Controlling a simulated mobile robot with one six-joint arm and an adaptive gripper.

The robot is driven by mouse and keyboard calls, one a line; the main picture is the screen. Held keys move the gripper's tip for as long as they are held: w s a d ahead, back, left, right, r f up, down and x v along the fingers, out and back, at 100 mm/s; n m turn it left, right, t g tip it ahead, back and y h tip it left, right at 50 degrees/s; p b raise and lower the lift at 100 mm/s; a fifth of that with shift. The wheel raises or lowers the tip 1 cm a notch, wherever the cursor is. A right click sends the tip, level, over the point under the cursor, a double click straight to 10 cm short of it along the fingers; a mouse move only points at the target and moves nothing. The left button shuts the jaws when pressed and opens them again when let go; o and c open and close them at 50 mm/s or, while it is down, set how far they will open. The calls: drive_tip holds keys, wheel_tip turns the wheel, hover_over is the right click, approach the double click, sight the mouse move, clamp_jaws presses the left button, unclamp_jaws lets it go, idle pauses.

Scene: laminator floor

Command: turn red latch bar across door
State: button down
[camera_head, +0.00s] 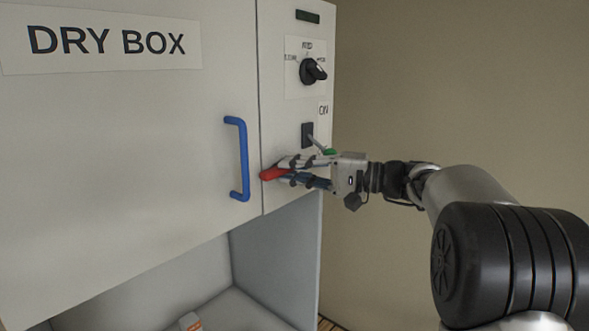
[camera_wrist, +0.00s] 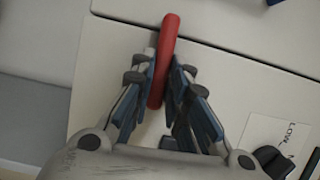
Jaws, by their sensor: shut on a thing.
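The red latch bar (camera_head: 270,174) is on the right-hand panel of the dry box, level with the lower part of the blue door handle (camera_head: 242,160). My gripper (camera_head: 287,171) reaches in from the right and is shut on the bar. In the wrist view, the red bar (camera_wrist: 170,28) stands between the two fingers of my gripper (camera_wrist: 164,68), and its far end overlaps the seam beside the door (camera_wrist: 215,18). The white door (camera_head: 120,150) lies flush with the panel. The fingers hide part of the bar, and its pivot cannot be made out.
A black rotary knob (camera_head: 312,71) and a toggle switch (camera_head: 310,135) with an ON label sit above my gripper on the panel. An open bay (camera_head: 180,280) lies below the door. A plain wall (camera_head: 450,80) stands to the right.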

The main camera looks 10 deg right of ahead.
drive_tip(key=shift+f+m, duration=0.1)
drive_tip(key=shift+m, duration=0.2)
drive_tip(key=c, duration=1.6)
unclamp_jaws()
drive_tip(key=shift+o, duration=0.2)
drive_tip(key=v, duration=1.2)
drive_tip(key=shift+f, duration=0.15)
